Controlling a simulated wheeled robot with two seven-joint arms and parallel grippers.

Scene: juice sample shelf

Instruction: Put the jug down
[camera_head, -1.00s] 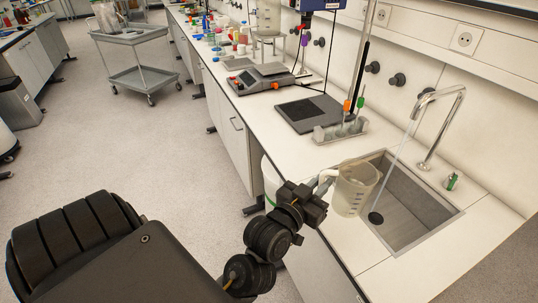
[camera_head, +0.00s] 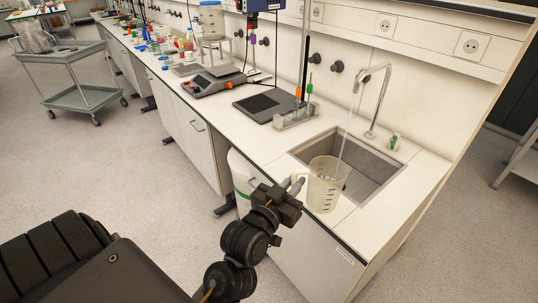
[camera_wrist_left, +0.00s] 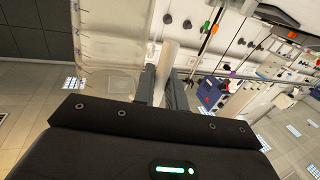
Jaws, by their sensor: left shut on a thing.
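The jug (camera_head: 326,187) is a clear, upright measuring jug with dark marks on its side. In the head view it overlaps the near edge of the sink; I cannot tell whether its base touches the counter. My left gripper (camera_head: 291,193) is at the jug's left side, shut on its pale handle (camera_head: 299,181). In the left wrist view the fingers (camera_wrist_left: 166,88) are on either side of the handle (camera_wrist_left: 168,62), and the jug's see-through wall (camera_wrist_left: 103,50) fills the upper left. My right gripper is not in view.
The sink (camera_head: 375,172) has a tap (camera_head: 377,100) with a thin pale line running down from it. A tube rack (camera_head: 296,117), a dark flat plate device (camera_head: 268,105) and a balance (camera_head: 215,82) stand along the counter. White counter (camera_head: 262,140) is bare left of the sink.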

